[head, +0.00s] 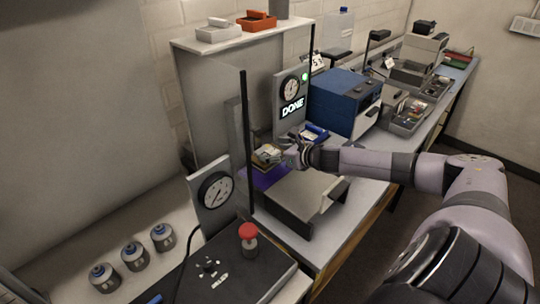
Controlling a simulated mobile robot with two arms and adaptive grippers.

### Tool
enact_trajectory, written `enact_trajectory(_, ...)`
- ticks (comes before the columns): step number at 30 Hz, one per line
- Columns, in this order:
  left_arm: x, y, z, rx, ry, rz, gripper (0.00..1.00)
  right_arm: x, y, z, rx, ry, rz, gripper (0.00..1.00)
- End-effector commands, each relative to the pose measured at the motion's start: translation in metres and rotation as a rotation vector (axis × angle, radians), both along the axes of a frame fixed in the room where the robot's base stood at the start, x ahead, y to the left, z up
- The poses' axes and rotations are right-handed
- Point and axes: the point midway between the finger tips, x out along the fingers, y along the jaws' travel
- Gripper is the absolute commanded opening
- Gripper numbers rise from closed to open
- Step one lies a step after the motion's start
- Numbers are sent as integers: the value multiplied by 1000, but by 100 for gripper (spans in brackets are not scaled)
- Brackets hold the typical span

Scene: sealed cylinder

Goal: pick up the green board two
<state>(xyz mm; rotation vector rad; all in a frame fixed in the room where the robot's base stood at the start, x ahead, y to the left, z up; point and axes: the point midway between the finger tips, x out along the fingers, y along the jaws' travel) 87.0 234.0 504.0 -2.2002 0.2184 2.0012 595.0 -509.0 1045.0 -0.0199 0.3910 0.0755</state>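My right gripper (287,153) reaches in from the right, over the bench station below the "DONE" sign. A small yellowish and grey item (267,155) is at its fingertips, above a purple surface (263,177). I cannot tell whether the fingers are closed on it or whether it is the green board two. Something flat and green (458,56) lies at the far right end of the bench, too small to identify. My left gripper is not in view.
A gauge panel with a green light and "DONE" (291,94) stands behind the gripper, beside a blue box (344,100). Dark upright posts (246,140) frame the station. A red knob (248,232) is in front; several capped cylinders (133,256) stand left. Grey bins (408,116) line the bench.

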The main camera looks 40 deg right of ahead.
Motion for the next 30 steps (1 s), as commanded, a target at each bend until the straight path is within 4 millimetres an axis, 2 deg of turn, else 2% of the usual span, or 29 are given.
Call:
enact_trajectory(1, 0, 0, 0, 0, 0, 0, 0, -1, 7, -2, 12, 0, 13, 57)
enact_trajectory(8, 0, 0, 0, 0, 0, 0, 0, -1, 10, -3, 17, 0, 18, 42)
enact_trajectory(17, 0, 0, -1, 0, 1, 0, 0, -1, 11, -1, 20, 1, 20, 42)
enact_trajectory(23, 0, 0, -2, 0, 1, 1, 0, 0, 11, 18, 17, -3, 20, 42)
enact_trajectory(30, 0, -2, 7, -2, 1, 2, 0, 0, 7, 59, 9, -4, 14, 42)
